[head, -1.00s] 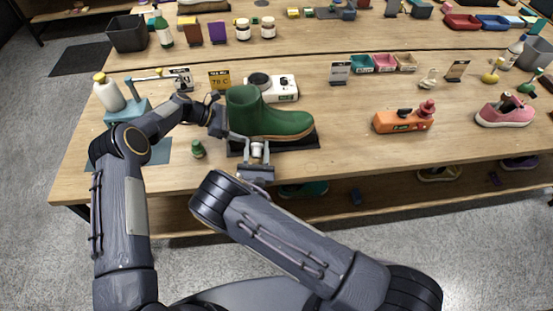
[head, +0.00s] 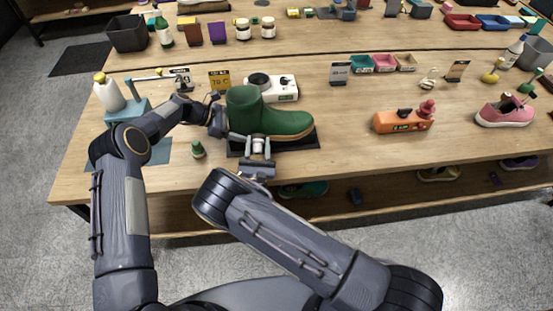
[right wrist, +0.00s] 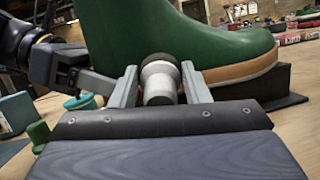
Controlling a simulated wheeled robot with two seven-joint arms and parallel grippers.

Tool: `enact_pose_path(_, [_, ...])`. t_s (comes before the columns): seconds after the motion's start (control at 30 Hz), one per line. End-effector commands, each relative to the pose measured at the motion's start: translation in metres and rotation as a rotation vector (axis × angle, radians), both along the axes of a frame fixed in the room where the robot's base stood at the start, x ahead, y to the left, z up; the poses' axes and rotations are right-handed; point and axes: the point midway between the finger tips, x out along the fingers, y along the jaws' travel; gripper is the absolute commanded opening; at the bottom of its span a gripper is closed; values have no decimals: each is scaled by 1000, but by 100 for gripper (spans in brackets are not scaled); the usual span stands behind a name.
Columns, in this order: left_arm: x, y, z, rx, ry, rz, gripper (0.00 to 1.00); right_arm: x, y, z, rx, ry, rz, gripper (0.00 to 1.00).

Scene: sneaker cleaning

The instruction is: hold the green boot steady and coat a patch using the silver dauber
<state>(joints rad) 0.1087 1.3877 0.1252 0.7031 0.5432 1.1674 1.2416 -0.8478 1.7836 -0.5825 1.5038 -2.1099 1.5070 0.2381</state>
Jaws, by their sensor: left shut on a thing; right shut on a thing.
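The green boot (head: 262,118) stands upright on a dark mat (head: 305,140) near the table's front edge, toe to the right. My left gripper (head: 222,122) is shut on the boot at its heel side. My right gripper (head: 259,146) is shut on the silver dauber (head: 258,145), in front of the boot's side. In the right wrist view the dauber (right wrist: 158,82) sits between both fingers. Its dark tip (right wrist: 160,58) is at the boot's lower side (right wrist: 205,48), just above the tan sole. I cannot tell if it touches. No coated patch is distinguishable.
A white device (head: 272,87) and a yellow card (head: 219,81) are behind the boot. An orange box-like tool (head: 404,121) and a pink sneaker (head: 504,113) lie to the right. The table is clear between mat and orange tool.

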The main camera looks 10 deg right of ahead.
Motion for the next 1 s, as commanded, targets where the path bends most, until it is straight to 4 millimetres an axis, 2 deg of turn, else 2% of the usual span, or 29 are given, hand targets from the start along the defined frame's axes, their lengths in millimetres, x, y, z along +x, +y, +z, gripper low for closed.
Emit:
enact_pose_path(0.3, [0, 0, 0, 1, 0, -1, 39, -3, -28, 0, -2, -1, -1, 24])
enact_pose_path(0.77, [0, 0, 0, 1, 0, -1, 39, -3, -36, 0, -1, 0, 0, 24])
enact_pose_path(1.0, [0, 0, 0, 1, 0, -1, 39, -5, -56, 0, -3, 1, -2, 24])
